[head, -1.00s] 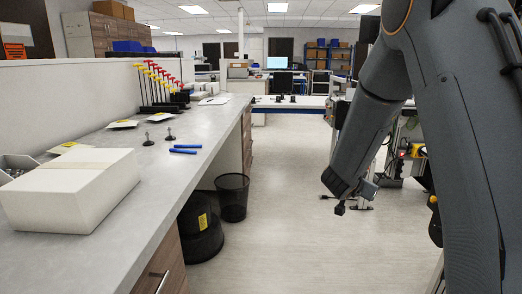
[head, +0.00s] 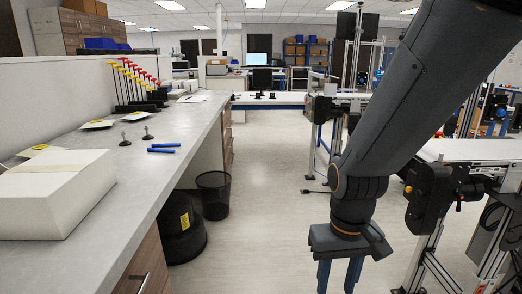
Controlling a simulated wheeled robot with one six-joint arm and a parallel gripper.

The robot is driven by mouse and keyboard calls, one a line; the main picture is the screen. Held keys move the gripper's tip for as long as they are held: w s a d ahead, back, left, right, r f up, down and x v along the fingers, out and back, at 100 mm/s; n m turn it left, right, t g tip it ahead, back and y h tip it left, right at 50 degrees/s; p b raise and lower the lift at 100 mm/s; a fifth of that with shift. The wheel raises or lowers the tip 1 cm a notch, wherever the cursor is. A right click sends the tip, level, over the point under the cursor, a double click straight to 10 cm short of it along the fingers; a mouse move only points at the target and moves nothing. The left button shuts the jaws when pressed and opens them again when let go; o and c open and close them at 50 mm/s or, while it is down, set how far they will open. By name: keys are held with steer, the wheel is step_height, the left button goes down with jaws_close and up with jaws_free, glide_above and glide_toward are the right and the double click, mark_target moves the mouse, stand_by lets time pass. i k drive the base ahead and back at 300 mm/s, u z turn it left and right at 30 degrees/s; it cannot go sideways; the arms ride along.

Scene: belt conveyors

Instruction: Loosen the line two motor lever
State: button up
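My gripper (head: 339,276) hangs downward in the lower middle of the head view, over the floor of the aisle. Its two blue fingers are apart with nothing between them; their tips are cut off by the bottom edge. To its right, a black motor unit (head: 428,195) is mounted at the end of a white conveyor (head: 470,150), with small orange parts on it. The gripper is apart from this unit. A second dark unit (head: 321,110) sits on a conveyor farther back. I cannot tell which is line two, and no lever is clearly distinguishable.
A long grey counter (head: 150,190) runs along the left, with a white box (head: 55,190) and blue pens (head: 162,148). Conveyor legs (head: 435,262) stand close on the right. The middle aisle floor is clear.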

mark_target(459, 195)
steer(key=z, duration=0.9)
steer(key=k, duration=0.55)
steer(key=z, duration=0.45)
steer(key=i, duration=0.5)
